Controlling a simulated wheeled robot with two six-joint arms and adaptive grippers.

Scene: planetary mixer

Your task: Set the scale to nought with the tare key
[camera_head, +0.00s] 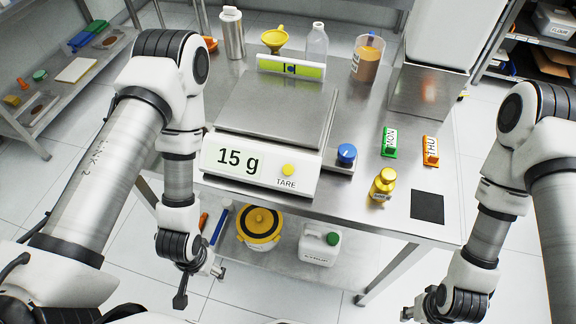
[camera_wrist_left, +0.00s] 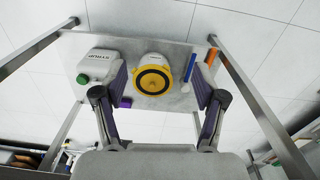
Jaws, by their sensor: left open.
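The white scale (camera_head: 262,165) stands on the metal table with a bare steel plate (camera_head: 278,108) on top. Its display (camera_head: 238,162) reads 15 g. The round yellow tare key (camera_head: 288,170) sits right of the display, above the word TARE; nothing touches it. My left gripper (camera_head: 200,287) hangs below and in front of the table's front edge, left of the key. In the left wrist view its two fingers (camera_wrist_left: 158,75) are apart and empty. My right gripper (camera_head: 412,312) is low at the bottom edge, partly cut off; its fingers are unclear.
A bottle, funnel and beaker (camera_head: 368,57) stand behind. The lower shelf holds a yellow-lidded bucket (camera_wrist_left: 152,78) and a syrup canister (camera_wrist_left: 103,64).

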